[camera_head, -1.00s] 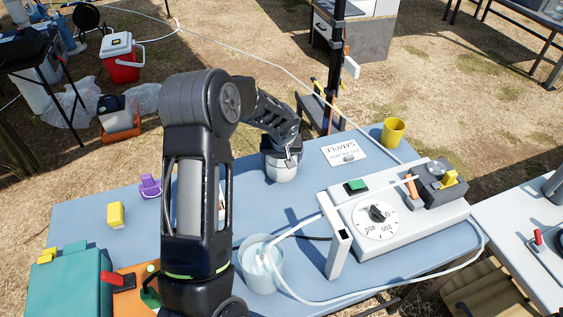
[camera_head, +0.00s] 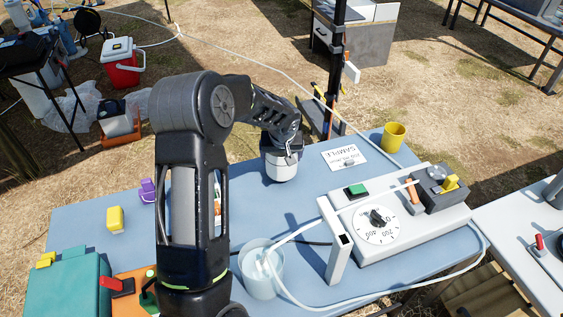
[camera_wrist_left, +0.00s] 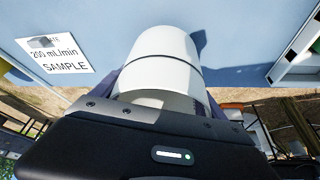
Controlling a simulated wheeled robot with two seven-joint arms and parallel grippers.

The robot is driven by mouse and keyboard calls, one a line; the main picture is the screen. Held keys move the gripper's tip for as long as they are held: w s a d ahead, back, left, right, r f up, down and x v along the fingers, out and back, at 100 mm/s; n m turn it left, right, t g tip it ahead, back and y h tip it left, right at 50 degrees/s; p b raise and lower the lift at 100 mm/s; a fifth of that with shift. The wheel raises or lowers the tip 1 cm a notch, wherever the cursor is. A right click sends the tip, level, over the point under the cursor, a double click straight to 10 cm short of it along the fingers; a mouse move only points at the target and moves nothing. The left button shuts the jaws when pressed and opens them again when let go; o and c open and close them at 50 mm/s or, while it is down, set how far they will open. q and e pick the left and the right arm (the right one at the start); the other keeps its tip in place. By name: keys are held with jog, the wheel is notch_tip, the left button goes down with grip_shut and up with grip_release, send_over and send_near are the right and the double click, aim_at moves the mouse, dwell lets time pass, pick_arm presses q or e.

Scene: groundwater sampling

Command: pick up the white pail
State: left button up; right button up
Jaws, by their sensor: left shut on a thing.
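The white pail (camera_head: 282,168) is at the far middle of the blue table, below the end of my left arm. My left gripper (camera_head: 281,143) is shut on the pail at its upper part. In the left wrist view the white pail (camera_wrist_left: 165,60) fills the middle, between the fingers of my left gripper (camera_wrist_left: 165,98). A shadow lies on the table beside it. I cannot tell clearly whether its base touches the table. My right gripper is not in view.
A sample card (camera_head: 344,157) lies right of the pail, with a yellow cup (camera_head: 393,136) behind it. A pump box (camera_head: 400,220) with a dial stands to the right. A clear bucket (camera_head: 261,270) with a hose stands in front.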

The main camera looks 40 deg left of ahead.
pick_arm(q)
notch_tip(320, 180, up, 7)
jog(key=shift+r+b, duration=0.15)
jog(key=shift+b, duration=0.2)
dwell(0.7)
jog(key=s+d+m+h, duration=0.1)
jog(key=d+m, duration=0.1)
jog(key=d, duration=0.6)
jog(key=s+d+m+h, duration=0.1)
jog(key=s+d+m, duration=0.1)
jog(key=d, duration=0.6)
jog(key=s+d+m+t, duration=0.1)
jog(key=d+m, duration=0.2)
jog(key=d, duration=0.5)
jog(key=shift+s+m+h, duration=0.3)
jog(key=shift+s+h, duration=0.05)
jog(key=shift+h, duration=0.05)
jog(key=shift+r, duration=0.1)
